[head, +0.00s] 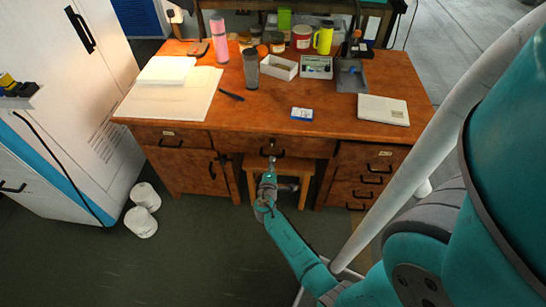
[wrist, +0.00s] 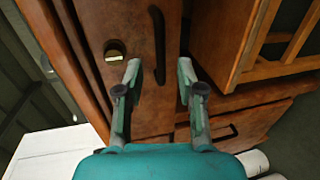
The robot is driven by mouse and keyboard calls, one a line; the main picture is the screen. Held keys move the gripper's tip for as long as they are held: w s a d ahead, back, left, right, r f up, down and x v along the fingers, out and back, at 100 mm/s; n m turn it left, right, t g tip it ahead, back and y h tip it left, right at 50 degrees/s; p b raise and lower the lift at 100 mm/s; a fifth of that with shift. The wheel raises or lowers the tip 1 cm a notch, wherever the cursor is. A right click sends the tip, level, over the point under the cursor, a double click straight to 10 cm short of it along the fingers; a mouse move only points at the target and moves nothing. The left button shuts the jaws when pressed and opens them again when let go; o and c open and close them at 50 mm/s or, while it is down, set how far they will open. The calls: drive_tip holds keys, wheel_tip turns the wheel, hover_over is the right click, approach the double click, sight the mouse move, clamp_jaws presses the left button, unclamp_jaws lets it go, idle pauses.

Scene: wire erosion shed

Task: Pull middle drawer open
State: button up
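The wooden desk's middle drawer (head: 300,147) is under the centre of the desktop, its front looking flush with the desk. In the wrist view my gripper (wrist: 159,68) is open, one finger on each side of the handle, with visible gaps on both sides. I cannot tell whether the fingertips touch the drawer front.
Drawers with dark handles (head: 371,180) are on the right; a drawer and cupboard door (head: 185,168) are on the left. A wooden stool (head: 290,172) stands beneath the middle drawer. Bottles, trays and papers lie on the desktop (head: 260,112). White rolls (head: 142,222) lie on the floor at left.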

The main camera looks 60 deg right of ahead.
sight(288, 146)
drive_tip(key=x, duration=0.5)
drive_tip(key=shift+w+d, duration=0.15)
drive_tip(key=shift+d, duration=0.2)
clamp_jaws()
